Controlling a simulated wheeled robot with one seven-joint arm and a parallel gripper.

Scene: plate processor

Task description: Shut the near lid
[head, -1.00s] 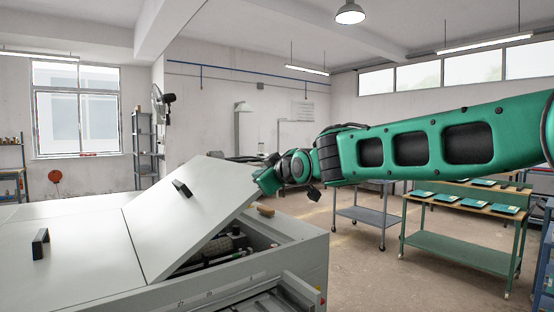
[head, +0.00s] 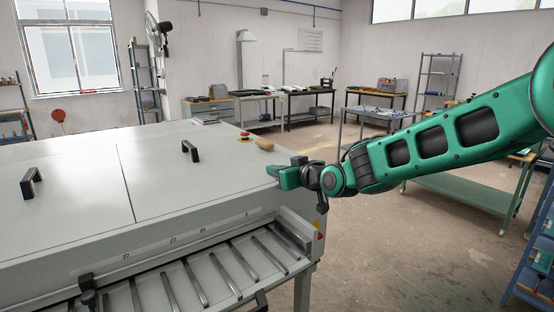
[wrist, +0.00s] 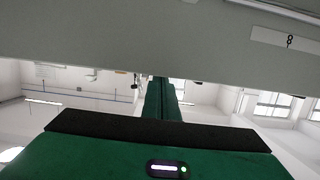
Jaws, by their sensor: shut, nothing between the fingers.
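The near lid (head: 200,178) is a pale grey panel with a black handle (head: 190,150) on the plate processor. It lies flat, level with the panel beside it, and I see no gap under it in the head view. My gripper (head: 282,174) is green and shut with nothing in it. It is at the lid's right-hand edge, close to or touching it; I cannot tell which. In the wrist view the shut fingers (wrist: 162,98) point towards a grey machine surface (wrist: 130,40), which bears a label.
A red button (head: 245,136) and a brown object (head: 265,144) sit on the machine top behind the lid. A slotted feed shelf (head: 205,280) juts out in front. A green workbench (head: 465,190) stands at right, with open floor between.

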